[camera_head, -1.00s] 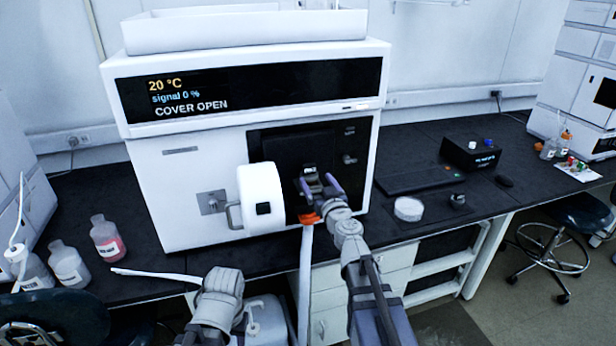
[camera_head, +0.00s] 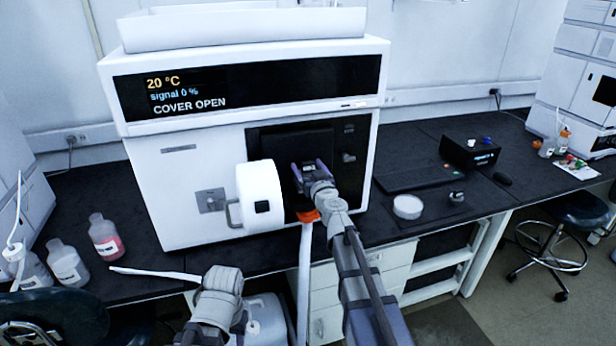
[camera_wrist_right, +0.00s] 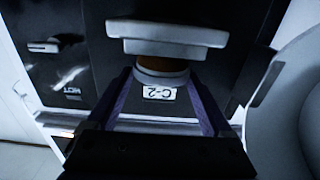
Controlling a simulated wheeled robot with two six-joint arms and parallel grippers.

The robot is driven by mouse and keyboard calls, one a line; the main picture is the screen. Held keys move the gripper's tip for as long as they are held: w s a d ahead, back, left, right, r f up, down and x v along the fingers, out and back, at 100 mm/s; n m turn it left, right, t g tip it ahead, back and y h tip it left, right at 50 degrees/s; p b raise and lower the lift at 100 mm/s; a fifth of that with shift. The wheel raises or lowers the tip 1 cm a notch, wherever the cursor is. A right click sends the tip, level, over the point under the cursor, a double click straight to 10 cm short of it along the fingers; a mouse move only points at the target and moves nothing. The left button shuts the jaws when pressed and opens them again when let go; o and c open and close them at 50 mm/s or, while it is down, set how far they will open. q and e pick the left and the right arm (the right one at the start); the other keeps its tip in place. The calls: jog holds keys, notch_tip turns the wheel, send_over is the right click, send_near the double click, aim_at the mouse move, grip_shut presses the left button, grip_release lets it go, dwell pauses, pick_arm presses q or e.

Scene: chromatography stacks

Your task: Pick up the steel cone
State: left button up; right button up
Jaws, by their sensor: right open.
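A grey round piece with a C-2 label (camera_wrist_right: 160,93) sits inside the instrument's open front bay, and I take it to be the steel cone. It shows in the right wrist view below a pale flange and a brown-orange band. My right gripper (camera_wrist_right: 160,80) is open, with its purple fingers on either side of the piece. Whether the fingers touch it I cannot tell. In the head view my right gripper (camera_head: 311,165) reaches into the dark bay and hides most of the piece.
The white instrument (camera_head: 190,180) reads COVER OPEN. Its white round cover (camera_head: 262,192) stands swung out left of the bay. A HOT marking shows in the wrist view. A white dish (camera_head: 407,207) stands on the bench at right, bottles (camera_head: 104,236) at left.

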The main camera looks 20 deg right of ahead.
grip_shut()
dwell(0.5)
